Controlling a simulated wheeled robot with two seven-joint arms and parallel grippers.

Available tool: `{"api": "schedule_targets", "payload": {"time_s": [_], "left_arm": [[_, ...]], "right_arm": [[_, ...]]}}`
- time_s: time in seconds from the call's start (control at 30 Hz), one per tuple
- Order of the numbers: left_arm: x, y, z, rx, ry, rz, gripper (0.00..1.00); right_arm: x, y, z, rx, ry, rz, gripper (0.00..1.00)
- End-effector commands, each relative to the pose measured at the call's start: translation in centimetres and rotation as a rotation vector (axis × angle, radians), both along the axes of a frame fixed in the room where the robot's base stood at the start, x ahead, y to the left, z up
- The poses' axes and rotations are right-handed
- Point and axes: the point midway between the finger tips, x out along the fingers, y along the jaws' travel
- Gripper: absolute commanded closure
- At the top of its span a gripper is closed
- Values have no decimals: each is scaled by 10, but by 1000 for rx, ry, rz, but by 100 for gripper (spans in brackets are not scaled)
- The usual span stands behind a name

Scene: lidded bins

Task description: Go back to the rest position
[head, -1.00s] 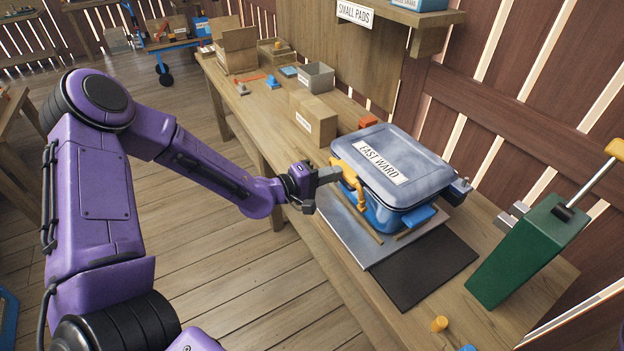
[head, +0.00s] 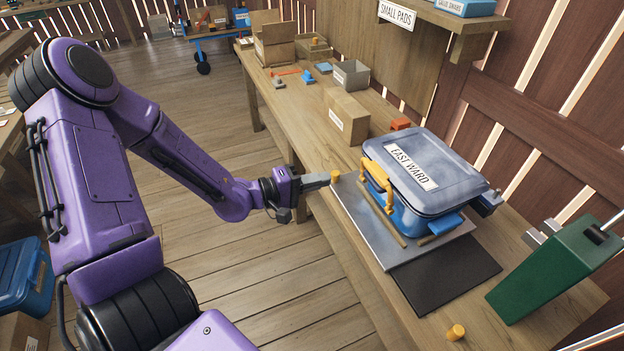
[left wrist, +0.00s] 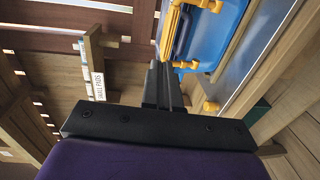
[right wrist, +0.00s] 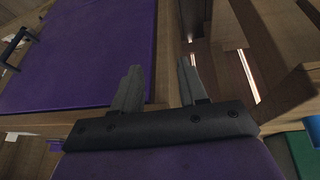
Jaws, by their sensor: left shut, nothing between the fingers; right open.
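My left gripper (head: 328,178) is shut and empty at the workbench's near edge, left of the blue bin. Its closed fingers also show in the left wrist view (left wrist: 160,85). The bin (head: 408,218) has a grey-blue lid (head: 440,165) lying on it, labelled EAST WARD, and a yellow latch (head: 377,182) on its side facing the gripper. The gripper is apart from the latch.
The bin stands on a grey plate (head: 358,218) on the workbench, beside a black mat (head: 450,268). A green block-like fixture (head: 545,265) stands at right. The floor left of the bench is open.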

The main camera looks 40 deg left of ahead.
Motion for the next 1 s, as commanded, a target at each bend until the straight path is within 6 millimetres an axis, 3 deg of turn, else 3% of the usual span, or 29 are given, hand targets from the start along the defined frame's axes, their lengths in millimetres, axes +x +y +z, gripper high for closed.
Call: {"api": "schedule_targets", "payload": {"time_s": [0.17, 0.47, 0.6, 0.63, 0.77, 0.83, 0.9, 0.97, 1.0], "left_arm": [[-12, 7, 3, -1, 0, 1, 100], [-12, 9, 3, 77, -40, 2, 100], [9, 39, 5, 281, -90, 206, 100], [12, 44, -3, 341, -73, 248, 100], [5, 56, -70, 630, 104, 360, 100], [-16, 55, -124, 805, 254, 364, 100], [-48, 48, -179, 962, 411, 326, 100], [-81, 40, -222, 1069, 536, 276, 100], [-106, 34, -248, 1128, 614, 234, 100]], "right_arm": [[0, 0, -1, 0, 0, 0, 57], [0, 0, -1, 0, 0, 0, 57], [0, 0, -2, 0, 0, 0, 57], [0, 0, -4, 0, 0, 0, 57], [0, 0, -20, 0, 0, 0, 57], [0, 0, -31, 0, 0, 0, 57], [0, 0, -41, 0, 0, 0, 57], [0, 0, -49, 0, 0, 0, 57], [0, 0, -54, 0, 0, 0, 57]]}}
